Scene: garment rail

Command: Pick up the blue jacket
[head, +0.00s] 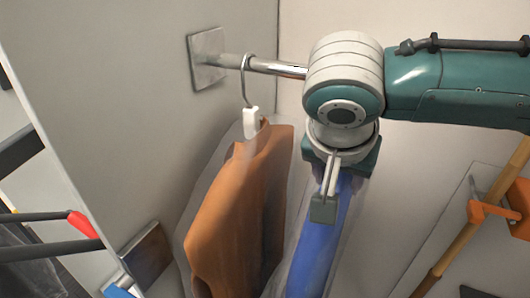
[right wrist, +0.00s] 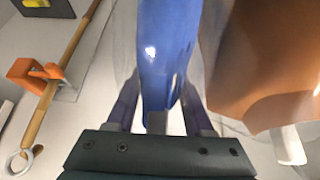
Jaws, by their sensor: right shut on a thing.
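The blue jacket (head: 318,255) hangs in a clear cover right of centre in the head view, its top hidden by my right gripper (head: 325,200). In the right wrist view the blue jacket (right wrist: 165,50) runs between the two fingers of my right gripper (right wrist: 160,115), with a white piece at its near end. The right gripper is shut on the jacket's top; whether it grips the cloth or the hanger piece is hard to tell. My left gripper is in neither view.
An orange-brown jacket (head: 235,215) in a clear cover hangs close left of the blue one, from a hook (head: 246,85) on the metal rail (head: 270,67). A wooden pole (head: 470,220) with an orange clamp (head: 497,212) stands at right. Dark rods (head: 40,217), one red-tipped, are at left.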

